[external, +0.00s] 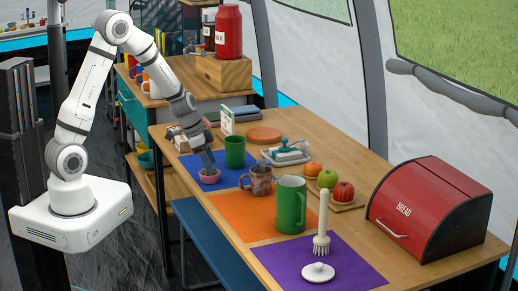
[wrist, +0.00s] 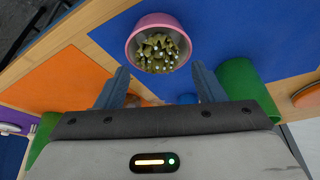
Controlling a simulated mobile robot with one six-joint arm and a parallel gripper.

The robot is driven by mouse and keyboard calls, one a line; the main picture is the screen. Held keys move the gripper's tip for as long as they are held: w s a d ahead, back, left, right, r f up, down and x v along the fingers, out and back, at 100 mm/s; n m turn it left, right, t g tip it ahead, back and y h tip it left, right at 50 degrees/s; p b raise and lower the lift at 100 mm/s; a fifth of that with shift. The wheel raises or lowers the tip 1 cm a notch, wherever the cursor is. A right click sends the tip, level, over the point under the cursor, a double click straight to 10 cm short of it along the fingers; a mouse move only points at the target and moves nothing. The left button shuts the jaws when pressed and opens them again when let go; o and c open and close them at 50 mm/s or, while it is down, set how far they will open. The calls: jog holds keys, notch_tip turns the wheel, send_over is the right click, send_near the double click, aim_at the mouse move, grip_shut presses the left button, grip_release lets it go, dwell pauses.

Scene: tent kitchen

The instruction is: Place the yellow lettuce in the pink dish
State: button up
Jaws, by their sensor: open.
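The pink dish (wrist: 130,44) is a small round bowl on the blue mat, seen near the top of the wrist view. A clump of olive-yellow leafy pieces with pale specks, which looks like the yellow lettuce (wrist: 158,52), lies inside it. In the external view the dish (external: 209,178) sits at the mat's near edge, and its contents are hard to make out. My gripper (wrist: 160,78) is open, with its two fingers apart and nothing between them. In the external view my gripper (external: 207,165) points down right at the dish.
A green cup (external: 235,152) stands just behind the dish, and a brown mug (external: 261,181) stands to its right. A tall green mug (external: 290,204), a white brush (external: 322,225) and a red bread box (external: 432,208) are farther right. The orange mat (external: 238,217) has bare room.

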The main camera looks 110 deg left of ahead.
dwell(0.3)
notch_tip(320, 180, up, 7)
jog(key=p, duration=0.4)
dwell(0.5)
jog(key=w+d+r+m+h, duration=0.15)
jog(key=d+r, duration=0.25)
jog(key=d, duration=0.4)
jog(key=w+d+r+m+p, duration=0.1)
jog(key=w+d+r, duration=0.2)
jog(key=d, duration=0.5)
jog(key=w+d+r+m+h, duration=0.15)
jog(key=d+r, duration=0.25)
jog(key=d, duration=0.4)
jog(key=s+d+r, duration=0.2)
jog(key=s+d, duration=0.2)
jog(key=d, duration=0.4)
jog(key=s+d+r+g+y+p, duration=0.1)
jog(key=s+d+r, duration=0.2)
jog(key=s+d, duration=0.2)
jog(key=d, duration=0.3)
jog(key=shift+d+m, duration=0.2)
jog(key=shift+m, duration=0.1)
